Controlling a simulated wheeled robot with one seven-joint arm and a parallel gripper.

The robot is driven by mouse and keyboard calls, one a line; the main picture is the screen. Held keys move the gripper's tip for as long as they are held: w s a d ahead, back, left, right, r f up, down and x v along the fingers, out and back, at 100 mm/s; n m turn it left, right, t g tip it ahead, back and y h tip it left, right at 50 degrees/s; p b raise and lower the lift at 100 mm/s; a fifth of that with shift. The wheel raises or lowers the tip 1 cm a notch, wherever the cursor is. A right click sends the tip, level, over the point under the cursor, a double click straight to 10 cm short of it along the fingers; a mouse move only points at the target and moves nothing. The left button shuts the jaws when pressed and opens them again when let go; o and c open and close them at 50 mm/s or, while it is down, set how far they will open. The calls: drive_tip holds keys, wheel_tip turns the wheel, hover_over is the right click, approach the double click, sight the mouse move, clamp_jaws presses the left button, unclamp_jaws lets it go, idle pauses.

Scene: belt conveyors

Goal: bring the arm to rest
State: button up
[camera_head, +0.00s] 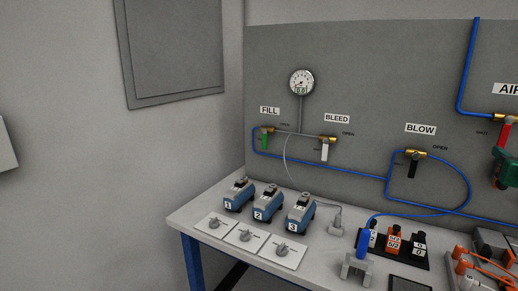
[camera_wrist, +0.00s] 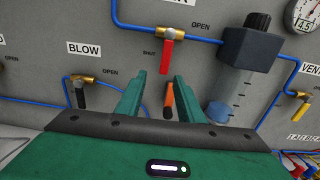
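My gripper (camera_wrist: 160,78) shows in the wrist view as a green body with two green fingers standing apart. It is open, with no object clearly held. An orange piece with a dark end (camera_wrist: 169,100) shows between the fingers; its distance is hard to tell. Beyond the fingertips a red valve handle (camera_wrist: 167,56) hangs down from a brass valve on the wall panel, beside the word SHUT. In the head view a green part beside red shows at the right edge, cut off; I cannot tell whether it is my gripper.
The grey panel (camera_head: 350,70) carries a gauge (camera_head: 301,82), a green FILL handle (camera_head: 264,141), a white BLEED handle (camera_head: 325,152) and a black BLOW handle (camera_head: 412,168). Blue numbered units stand on the bench (camera_head: 190,217). A filter (camera_wrist: 246,49) is right of the red handle.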

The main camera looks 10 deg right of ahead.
drive_tip(key=w+a+f+n+g+y, duration=0.2)
drive_tip(key=a+f+n+y, duration=0.2)
drive_tip(key=a+f+n, duration=0.5)
drive_tip(key=w+a+f+n+g+y, duration=0.2)
drive_tip(key=a+f+n+g+y, duration=0.15)
drive_tip(key=a+f+n, duration=0.4)
drive_tip(key=s+a+f+n+g+y, duration=0.1)
drive_tip(key=s+a+n, duration=0.1)
drive_tip(key=n, duration=0.2)
drive_tip(key=s+a+f+n+g+y, duration=0.1)
drive_tip(key=a+f+n, duration=0.1)
drive_tip(key=n, duration=0.2)
drive_tip(key=s+a+f+n+g+y, duration=0.1)
drive_tip(key=s+a+f+n, duration=0.1)
drive_tip(key=n, duration=0.2)
drive_tip(key=shift+s+a+f+n+g, duration=0.2)
drive_tip(key=shift+s+f+n+g, duration=0.05)
drive_tip(key=shift+s+n+g, duration=0.1)
drive_tip(key=s+a+f+n+g+y, duration=0.1)
drive_tip(key=s+a+n+g, duration=0.3)
drive_tip(key=s+n, duration=0.4)
drive_tip(key=shift+a+g, duration=0.3)
drive_tip(key=shift+a, duration=0.55)
drive_tip(key=shift+s, duration=0.1)
